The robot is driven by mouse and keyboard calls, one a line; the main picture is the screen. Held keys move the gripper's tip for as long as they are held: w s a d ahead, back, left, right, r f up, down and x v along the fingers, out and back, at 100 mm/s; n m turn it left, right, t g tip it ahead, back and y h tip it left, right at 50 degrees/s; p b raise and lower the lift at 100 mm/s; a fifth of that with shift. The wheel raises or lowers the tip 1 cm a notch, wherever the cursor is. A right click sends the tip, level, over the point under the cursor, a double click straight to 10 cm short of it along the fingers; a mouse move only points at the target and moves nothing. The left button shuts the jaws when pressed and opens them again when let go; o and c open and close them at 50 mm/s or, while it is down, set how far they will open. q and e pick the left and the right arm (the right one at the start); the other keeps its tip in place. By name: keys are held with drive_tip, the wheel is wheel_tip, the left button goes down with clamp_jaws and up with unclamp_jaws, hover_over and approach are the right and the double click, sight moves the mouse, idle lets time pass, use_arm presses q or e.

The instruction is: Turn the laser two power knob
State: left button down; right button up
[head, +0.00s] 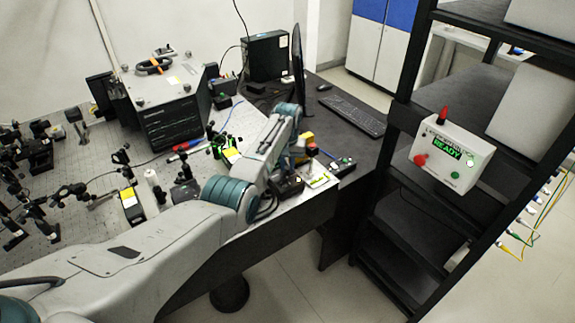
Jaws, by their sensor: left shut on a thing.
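My left arm comes in from the lower left and bends over the right edge of the optical bench. My left gripper (291,170) points down at a small dark control box (288,188) near the bench's front right edge. It is shut on what looks like the laser two power knob on top of this box. The fingers and the knob are small and mostly hidden by my wrist. My right gripper is not in view.
Optical mounts (125,175) fill the bench at left. A black rack with a "READY" control box (450,155) stands at right.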

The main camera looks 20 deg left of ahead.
sight(288, 168)
use_arm(q)
drive_tip(key=c, duration=1.3)
unclamp_jaws()
drive_tip(key=shift+r, duration=0.15)
drive_tip(key=shift+c, duration=0.2)
wheel_tip(288, 168, up, 11)
drive_tip(key=b, duration=0.3)
drive_tip(key=shift+f, duration=0.2)
